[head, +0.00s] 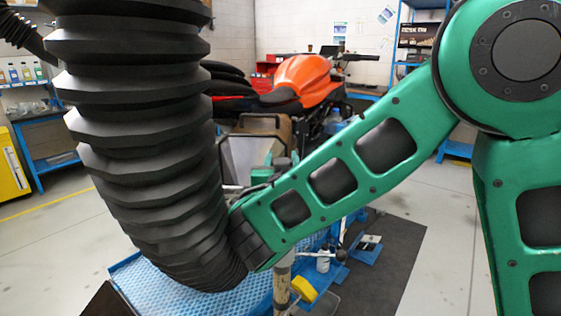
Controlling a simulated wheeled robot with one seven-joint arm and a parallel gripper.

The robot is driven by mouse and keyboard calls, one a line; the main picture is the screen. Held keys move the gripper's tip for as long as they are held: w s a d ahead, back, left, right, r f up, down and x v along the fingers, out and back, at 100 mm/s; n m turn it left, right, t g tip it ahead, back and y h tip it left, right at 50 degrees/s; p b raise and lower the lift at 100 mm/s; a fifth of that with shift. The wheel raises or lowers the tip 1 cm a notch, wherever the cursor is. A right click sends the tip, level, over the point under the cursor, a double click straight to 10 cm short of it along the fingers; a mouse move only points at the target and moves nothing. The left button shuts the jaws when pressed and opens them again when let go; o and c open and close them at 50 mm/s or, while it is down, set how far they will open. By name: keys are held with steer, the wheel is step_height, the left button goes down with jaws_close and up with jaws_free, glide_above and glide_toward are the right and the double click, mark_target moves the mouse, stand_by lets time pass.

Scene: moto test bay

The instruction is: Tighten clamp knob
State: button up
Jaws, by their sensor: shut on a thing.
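I cannot make out the clamp knob in the head view. A thick black ribbed hose (140,120) fills the left and hides much of the work area. My green arm reaches in from the right, and its lower link ends at the hose's right side. I cannot make out my gripper or its fingers, nor what it is on. An orange motorcycle (303,73) stands behind the hose and arm, its lower parts largely hidden.
A blue perforated platform (143,283) lies below, with a yellow item (303,289) near its right side. A dark mat (385,262) covers the floor to the right. A yellow cabinet (10,165) and shelves stand left. Grey floor (440,235) is open at right.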

steer(key=shift+d+m+g+h, duration=0.2)
steer(key=shift+m+h, duration=0.45)
steer(key=shift+h, duration=0.35)
steer(key=shift+d+m+g+h, duration=0.15)
steer(key=shift+m+h, duration=0.5)
steer(key=shift+h, duration=0.35)
steer(key=shift+d+f+h, duration=0.1)
steer(key=shift+d+h, duration=0.05)
steer(key=shift+h, duration=0.15)
steer(key=o, duration=1.1)
steer(key=shift+c, duration=0.2)
steer(key=shift+s, duration=0.1)
steer(key=v, duration=1)
steer(key=shift+s, duration=0.25)
